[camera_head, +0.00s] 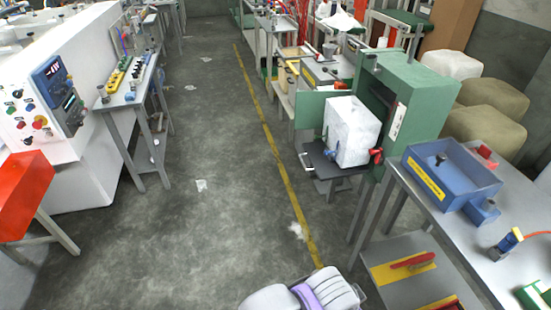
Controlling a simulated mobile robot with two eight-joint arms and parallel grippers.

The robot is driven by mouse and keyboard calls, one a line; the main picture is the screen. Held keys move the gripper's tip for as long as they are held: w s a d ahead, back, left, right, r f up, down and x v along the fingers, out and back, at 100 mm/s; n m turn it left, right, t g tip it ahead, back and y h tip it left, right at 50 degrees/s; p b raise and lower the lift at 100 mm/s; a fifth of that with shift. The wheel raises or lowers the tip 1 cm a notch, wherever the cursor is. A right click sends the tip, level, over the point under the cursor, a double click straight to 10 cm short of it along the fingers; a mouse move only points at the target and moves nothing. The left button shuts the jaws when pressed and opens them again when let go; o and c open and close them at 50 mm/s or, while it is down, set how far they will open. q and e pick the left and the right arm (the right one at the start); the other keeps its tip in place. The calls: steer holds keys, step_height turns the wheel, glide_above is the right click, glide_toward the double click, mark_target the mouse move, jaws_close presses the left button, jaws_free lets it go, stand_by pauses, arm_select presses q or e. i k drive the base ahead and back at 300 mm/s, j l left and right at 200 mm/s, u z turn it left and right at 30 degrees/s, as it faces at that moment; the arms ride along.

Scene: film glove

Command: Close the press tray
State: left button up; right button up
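A green press cabinet (415,92) stands at the right of the aisle with its front open. A dark flat tray (322,160) sticks out of its front, toward the aisle. A large white block (352,132) stands on the tray and hides much of it and of the opening. A red knob or handle (376,156) shows at the block's right, and a small blue and red piece at its left. A green panel (308,112) stands open behind the block. Neither of my grippers can be made out; only white and purple parts of my own body show at the bottom edge.
A table with a blue box (450,172) and a lower shelf (405,278) stands at the right, close to the press. A control cabinet (70,100), a narrow bench (130,85) and a red box (22,195) line the left. The grey floor between is open.

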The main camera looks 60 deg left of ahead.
mark_target(325, 168)
steer(key=j+u, duration=0.1)
steer(key=u, duration=1.8)
steer(key=i, duration=2.4)
